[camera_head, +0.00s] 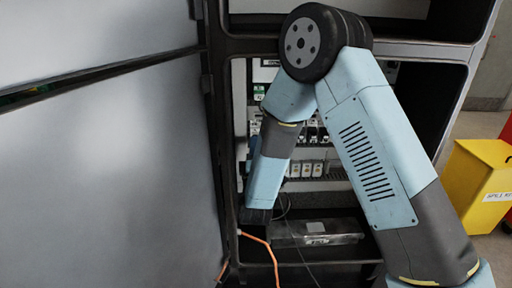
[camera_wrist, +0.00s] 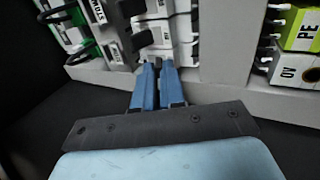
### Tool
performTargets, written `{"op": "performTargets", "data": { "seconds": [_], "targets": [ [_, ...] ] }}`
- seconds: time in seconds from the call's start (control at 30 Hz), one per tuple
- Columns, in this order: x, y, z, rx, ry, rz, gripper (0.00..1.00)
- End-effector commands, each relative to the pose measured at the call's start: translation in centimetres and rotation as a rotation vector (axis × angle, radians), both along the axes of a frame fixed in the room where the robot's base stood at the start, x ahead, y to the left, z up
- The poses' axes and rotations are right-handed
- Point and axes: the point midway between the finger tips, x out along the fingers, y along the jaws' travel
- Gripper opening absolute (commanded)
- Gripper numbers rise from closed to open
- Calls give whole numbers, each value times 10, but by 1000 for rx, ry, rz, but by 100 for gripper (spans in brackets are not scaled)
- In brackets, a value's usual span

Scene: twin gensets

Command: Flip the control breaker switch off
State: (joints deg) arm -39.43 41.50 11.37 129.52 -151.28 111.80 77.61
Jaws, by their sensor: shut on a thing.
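A white breaker (camera_wrist: 158,35) stands in a row of modules in the wrist view, straight ahead of my gripper. My gripper (camera_wrist: 158,66) has two blue fingers, which are close together with their tips against the lower front of this breaker. They are shut on what seems to be its switch, which the fingertips mostly hide. I cannot tell whether the switch is up or down. In the head view my arm reaches into the open cabinet and covers much of the breaker row.
Modules with green parts and a dark block stand left of the breaker. A white duct (camera_wrist: 228,50) and terminals labelled PE (camera_wrist: 306,28) and 0V (camera_wrist: 288,72) are to its right. The cabinet door (camera_head: 110,160) fills the left. A yellow box (camera_head: 478,185) stands at right. An orange cable (camera_head: 262,243) hangs low.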

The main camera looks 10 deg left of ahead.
Motion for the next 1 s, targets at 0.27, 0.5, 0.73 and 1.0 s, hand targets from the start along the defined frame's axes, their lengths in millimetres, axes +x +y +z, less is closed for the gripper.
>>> {"op": "performTargets", "data": {
  "seconds": [0.27, 0.5, 0.73, 1.0],
  "targets": [
    [1, -1, -3, -5, 8, -1, 12],
    [0, 0, -2, -3, 5, -1, 35],
    [0, 0, -1, -2, 4, 0, 35],
    [-22, -4, -13, -4, 5, 2, 35]
  ]
}}
